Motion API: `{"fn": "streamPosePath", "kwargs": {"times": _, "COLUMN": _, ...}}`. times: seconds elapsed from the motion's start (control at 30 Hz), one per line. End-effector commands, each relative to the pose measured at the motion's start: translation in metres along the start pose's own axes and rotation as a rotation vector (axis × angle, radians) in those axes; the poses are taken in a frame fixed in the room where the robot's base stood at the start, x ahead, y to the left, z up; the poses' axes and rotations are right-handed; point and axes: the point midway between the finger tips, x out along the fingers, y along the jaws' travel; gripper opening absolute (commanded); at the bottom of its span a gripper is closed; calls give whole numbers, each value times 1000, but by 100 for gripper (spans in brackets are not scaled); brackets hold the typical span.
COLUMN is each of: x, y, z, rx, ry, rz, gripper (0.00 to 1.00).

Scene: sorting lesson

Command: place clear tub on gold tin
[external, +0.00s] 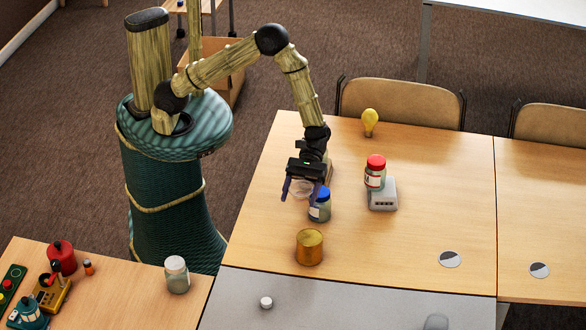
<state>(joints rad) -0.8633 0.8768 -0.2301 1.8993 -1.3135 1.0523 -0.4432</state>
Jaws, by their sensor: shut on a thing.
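My gripper (302,190) is shut on a small clear tub (301,187), held between its dark fingers above the wooden table. The gold tin (310,247) stands upright on the table, nearer the camera and a little right of the held tub. Nothing rests on the tin's top. The fingers partly hide the tub. A blue-lidded jar (320,207) stands close to the right of the gripper; I cannot tell whether they touch.
A red-lidded jar (375,172) is at a grey box (382,196) on the right. A yellow bulb (370,122) stands at the back. A white-lidded jar (177,275) and several small items stand on the left table.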

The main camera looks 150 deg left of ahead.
Motion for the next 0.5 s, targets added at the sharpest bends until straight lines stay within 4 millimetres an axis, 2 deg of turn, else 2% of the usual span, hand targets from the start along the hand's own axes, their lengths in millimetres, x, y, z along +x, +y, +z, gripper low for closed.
{"fn": "streamPosePath", "kwargs": {"times": 0.03, "x": 13, "y": 11, "z": 11, "rx": 17, "ry": 0, "rz": -17, "gripper": 44}}
{"fn": "streamPosePath", "kwargs": {"times": 0.1, "x": 28, "y": 25, "z": 29, "rx": 25, "ry": -1, "rz": -35, "gripper": 44}}
{"fn": "streamPosePath", "kwargs": {"times": 0.3, "x": 65, "y": 49, "z": 77, "rx": 39, "ry": -3, "rz": -81, "gripper": 44}}
{"fn": "streamPosePath", "kwargs": {"times": 0.4, "x": 74, "y": 54, "z": 91, "rx": 39, "ry": -4, "rz": -91, "gripper": 44}}
{"fn": "streamPosePath", "kwargs": {"times": 0.5, "x": 77, "y": 56, "z": 96, "rx": 36, "ry": -4, "rz": -94, "gripper": 44}}
